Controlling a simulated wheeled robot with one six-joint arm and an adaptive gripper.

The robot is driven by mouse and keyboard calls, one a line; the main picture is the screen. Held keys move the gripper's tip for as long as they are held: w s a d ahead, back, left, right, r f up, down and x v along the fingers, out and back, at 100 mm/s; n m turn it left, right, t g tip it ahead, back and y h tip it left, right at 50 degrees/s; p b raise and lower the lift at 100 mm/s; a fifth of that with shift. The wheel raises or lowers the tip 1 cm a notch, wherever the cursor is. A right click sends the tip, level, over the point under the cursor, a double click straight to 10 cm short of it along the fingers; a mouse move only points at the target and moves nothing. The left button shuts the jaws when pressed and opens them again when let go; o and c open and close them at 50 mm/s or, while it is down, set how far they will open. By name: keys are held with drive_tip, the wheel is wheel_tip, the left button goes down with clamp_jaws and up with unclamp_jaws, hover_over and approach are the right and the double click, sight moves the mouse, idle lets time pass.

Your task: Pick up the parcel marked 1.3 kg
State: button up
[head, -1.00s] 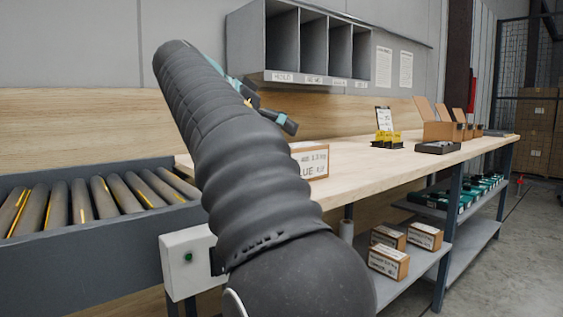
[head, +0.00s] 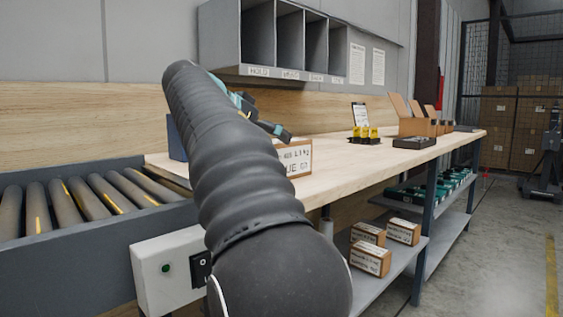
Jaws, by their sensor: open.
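A cardboard parcel (head: 297,158) with a white printed label stands on the workbench, partly hidden behind my arm. Its label is cut off and I cannot read the weight for sure. Several more labelled parcels sit on the shelf below the bench: one in front (head: 370,259), one behind it (head: 368,234) and one to the right (head: 403,230). Their print is too small to read, so I cannot tell which is marked 1.3 kg. My gripper (head: 266,118), with teal parts and dark fingers, is above the bench, mostly behind my arm. It is open, with nothing seen in it.
A roller conveyor (head: 85,205) runs along the left. The wooden bench (head: 345,178) holds a yellow-and-black item (head: 365,135), a dark tray (head: 414,143) and open cartons (head: 418,126). Grey pigeonholes (head: 290,40) hang above.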

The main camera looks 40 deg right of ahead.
sight(277, 141)
drive_tip(key=x, duration=0.5)
drive_tip(key=shift+w+d+f+b, duration=0.1)
drive_tip(key=shift+w+f+b, duration=0.05)
drive_tip(key=shift+w+b, duration=0.15)
drive_tip(key=c, duration=1.9)
drive_tip(key=shift+o, duration=0.2)
